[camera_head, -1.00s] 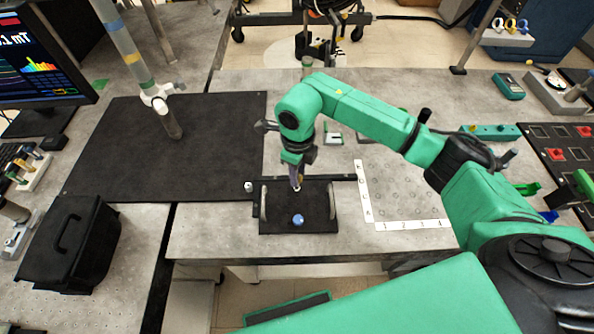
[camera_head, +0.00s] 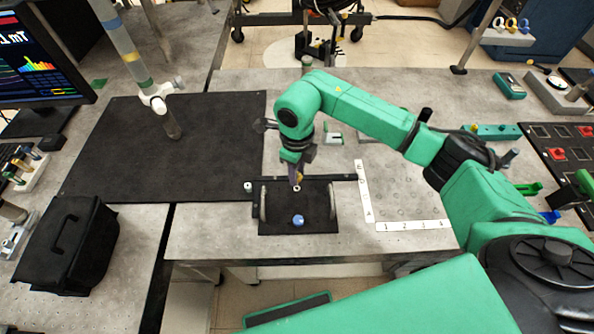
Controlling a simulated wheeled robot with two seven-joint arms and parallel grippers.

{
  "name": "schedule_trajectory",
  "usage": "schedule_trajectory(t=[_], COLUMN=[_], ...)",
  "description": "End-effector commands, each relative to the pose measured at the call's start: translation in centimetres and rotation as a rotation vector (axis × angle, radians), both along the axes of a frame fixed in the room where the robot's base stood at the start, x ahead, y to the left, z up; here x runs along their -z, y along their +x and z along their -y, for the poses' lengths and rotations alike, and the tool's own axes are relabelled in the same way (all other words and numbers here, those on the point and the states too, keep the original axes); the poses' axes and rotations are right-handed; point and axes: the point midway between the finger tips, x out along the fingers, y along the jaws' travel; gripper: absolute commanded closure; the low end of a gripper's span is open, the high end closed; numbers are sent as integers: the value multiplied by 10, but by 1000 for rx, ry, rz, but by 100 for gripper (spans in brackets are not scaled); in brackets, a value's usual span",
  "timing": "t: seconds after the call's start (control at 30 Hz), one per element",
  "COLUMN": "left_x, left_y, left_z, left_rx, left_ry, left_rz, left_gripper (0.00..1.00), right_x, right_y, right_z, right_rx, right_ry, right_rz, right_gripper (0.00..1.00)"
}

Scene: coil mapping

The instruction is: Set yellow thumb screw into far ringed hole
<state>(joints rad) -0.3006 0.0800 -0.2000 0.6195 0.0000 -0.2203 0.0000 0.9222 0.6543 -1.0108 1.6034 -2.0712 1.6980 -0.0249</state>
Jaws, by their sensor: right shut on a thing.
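My right gripper (camera_head: 297,182) points down over the far part of a small black plate (camera_head: 270,222) with two upright handles. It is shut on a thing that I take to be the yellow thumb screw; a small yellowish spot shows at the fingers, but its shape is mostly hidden. A pale ring (camera_head: 297,188) shows on the plate right at the fingertips, beyond a blue knob (camera_head: 298,220) that stands on the plate. I cannot tell whether the screw touches the ringed hole. My left gripper is not in view.
A small white-topped piece (camera_head: 248,186) stands left of the plate. A white L-shaped ruler strip (camera_head: 400,226) lies to its right. A black case (camera_head: 68,245) and a large black mat (camera_head: 165,150) are on the left.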

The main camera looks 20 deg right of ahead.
Motion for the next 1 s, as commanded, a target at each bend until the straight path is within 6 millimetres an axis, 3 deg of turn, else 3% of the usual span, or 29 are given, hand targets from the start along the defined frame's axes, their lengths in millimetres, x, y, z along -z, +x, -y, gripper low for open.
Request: schedule_trajectory(t=[0.47,1.0], left_x=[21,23], left_y=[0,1], left_z=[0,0], left_rx=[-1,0], left_ry=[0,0], left_rz=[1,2], left_gripper=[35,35], right_x=[24,24], right_y=[0,0], right_z=[0,0], right_rx=[0,0], right_ry=[0,0], right_rz=[0,0], right_gripper=[100,100])
